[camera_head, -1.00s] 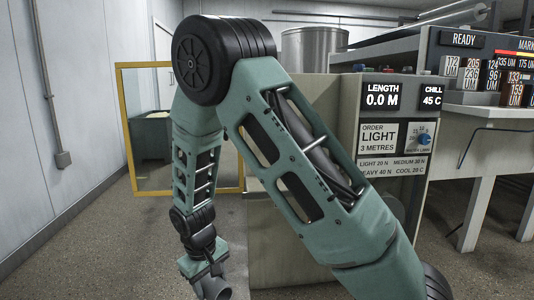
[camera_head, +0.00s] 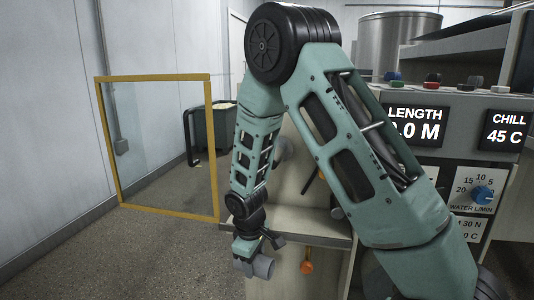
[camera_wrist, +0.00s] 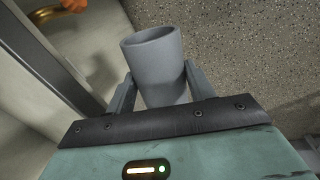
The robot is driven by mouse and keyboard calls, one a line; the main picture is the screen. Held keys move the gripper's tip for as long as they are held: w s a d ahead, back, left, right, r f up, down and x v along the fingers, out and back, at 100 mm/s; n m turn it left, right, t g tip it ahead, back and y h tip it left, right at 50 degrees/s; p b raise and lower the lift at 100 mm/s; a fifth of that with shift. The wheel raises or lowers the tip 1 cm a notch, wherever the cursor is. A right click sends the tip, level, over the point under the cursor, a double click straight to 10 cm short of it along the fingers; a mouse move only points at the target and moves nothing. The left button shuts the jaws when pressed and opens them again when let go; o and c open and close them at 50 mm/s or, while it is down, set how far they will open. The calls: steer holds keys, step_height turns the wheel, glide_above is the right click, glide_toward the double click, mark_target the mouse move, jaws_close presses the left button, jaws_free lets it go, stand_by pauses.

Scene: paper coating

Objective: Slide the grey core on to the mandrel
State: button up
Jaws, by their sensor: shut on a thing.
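The grey core (camera_head: 264,267) is a short hollow tube held in my gripper (camera_head: 244,259), low beside the machine's left end. In the wrist view the core (camera_wrist: 154,62) stands between the two fingers of my gripper (camera_wrist: 160,86), which are shut on its sides. Its open end points away from the palm and its bore looks empty. I cannot make out the mandrel for certain; my arm covers much of the machine's left face, where a grey rounded part (camera_head: 283,149) shows only partly.
A ledge (camera_head: 318,235) on the machine and an orange knob (camera_head: 306,267) are close right of my gripper. The control panel (camera_head: 470,185) is at right. A yellow-framed clear panel (camera_head: 160,150) stands at left, with a dark green bin (camera_head: 215,125) behind. Floor at lower left is clear.

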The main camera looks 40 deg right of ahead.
steer(key=r+n+p, duration=0.1)
steer(key=r, duration=0.1)
steer(key=d+r+n+p, duration=0.1)
steer(key=r+p, duration=0.1)
steer(key=d+r+n+p, duration=0.1)
steer(key=r, duration=0.1)
steer(key=shift+s+d+r+n+p, duration=0.1)
steer(key=shift+d+n+p, duration=0.05)
steer(key=shift+n+p, duration=0.15)
steer(key=s+a+r+n+y+p, duration=0.1)
steer(key=s+r+n+p, duration=0.1)
steer(key=r+n+p, duration=0.6)
steer(key=s+a+r+n+t+y+p, duration=0.1)
steer(key=r+n+y+p, duration=0.1)
steer(key=r+n+p, duration=0.6)
step_height(320, 180, up, 3)
steer(key=p, duration=0.6)
steer(key=shift+s+a+n, duration=0.3)
steer(key=shift+s+n, duration=0.05)
steer(key=shift+n, duration=0.05)
steer(key=shift+d+r+p, duration=0.1)
steer(key=shift+r+p, duration=0.05)
steer(key=shift+p, duration=0.2)
steer(key=shift+w+d+p, duration=0.9)
steer(key=shift+d+p, duration=0.25)
steer(key=shift+p, duration=0.1)
steer(key=shift+w+d+p, duration=0.9)
steer(key=shift+d+p, duration=0.2)
steer(key=shift+p, duration=0.1)
